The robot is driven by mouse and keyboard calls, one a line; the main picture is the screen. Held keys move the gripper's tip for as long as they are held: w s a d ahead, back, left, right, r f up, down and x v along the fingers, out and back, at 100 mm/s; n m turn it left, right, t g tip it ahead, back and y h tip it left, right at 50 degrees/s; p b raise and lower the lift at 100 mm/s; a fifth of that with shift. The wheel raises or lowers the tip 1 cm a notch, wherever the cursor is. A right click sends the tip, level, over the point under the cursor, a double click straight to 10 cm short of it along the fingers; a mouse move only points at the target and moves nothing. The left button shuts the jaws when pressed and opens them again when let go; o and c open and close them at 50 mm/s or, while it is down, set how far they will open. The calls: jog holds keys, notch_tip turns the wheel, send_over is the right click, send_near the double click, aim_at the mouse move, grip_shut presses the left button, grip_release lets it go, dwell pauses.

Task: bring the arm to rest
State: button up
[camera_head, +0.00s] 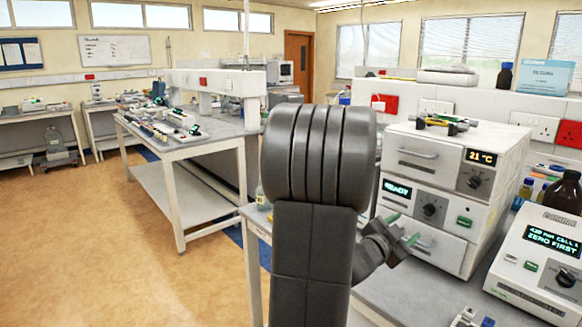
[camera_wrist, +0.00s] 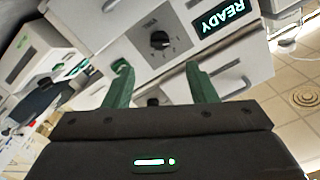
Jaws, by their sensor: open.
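My gripper (camera_head: 402,240) is beside my arm's dark grey links, in front of the white stacked oven unit (camera_head: 440,190) on the right bench. In the wrist view its two green fingers (camera_wrist: 162,88) stand apart with nothing between them. The wrist view is tilted and shows the unit's READY display (camera_wrist: 224,22) and a black knob (camera_wrist: 159,40) beyond the fingers. My arm's large links stand upright in the middle of the head view and hide part of the bench behind.
An instrument with a "ZERO FIRST" display (camera_head: 550,238) stands at the right. Bottles (camera_head: 563,192) are behind it. A long white table (camera_head: 185,150) with small items stands at left. The tan floor (camera_head: 90,240) at left is clear.

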aim_at(425, 213)
jog(key=p+x, duration=0.2)
jog(key=x, duration=0.9)
jog(key=shift+d+r, duration=0.1)
jog(key=shift+d, duration=0.05)
jog(key=shift+m, duration=1.9)
jog(key=m+p, duration=0.2)
jog(key=m, duration=0.2)
jog(key=shift+r, duration=0.1)
jog(key=b+v, duration=0.3)
jog(key=v, duration=1.1)
jog(key=shift+w+a, duration=0.2)
